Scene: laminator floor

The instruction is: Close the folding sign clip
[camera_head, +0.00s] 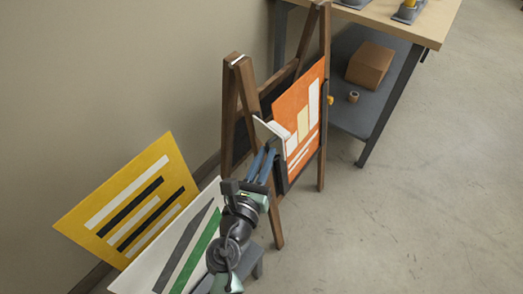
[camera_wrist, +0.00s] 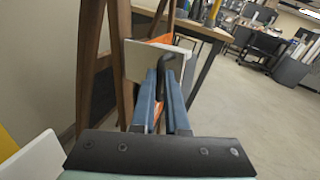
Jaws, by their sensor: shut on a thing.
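A wooden folding sign (camera_head: 230,105) stands upright against the wall, with an orange poster (camera_head: 308,105) on its dark front. A small pale plate (camera_head: 268,128), apparently part of the clip, juts out at the poster's left edge; it also shows in the wrist view (camera_wrist: 140,65), standing across the way ahead. My gripper (camera_head: 267,155) is at the sign's left side, just below the plate. In the wrist view its blue fingers (camera_wrist: 166,82) are shut on a dark curved piece (camera_wrist: 170,62), apparently the clip's handle. The fingers hide its lower part.
A yellow board (camera_head: 120,200) and a white board with grey and green stripes (camera_head: 150,262) lean at the lower left, close to my arm. A workbench (camera_head: 415,25) with a box (camera_head: 369,65) on its lower shelf stands behind the sign. The floor at right is clear.

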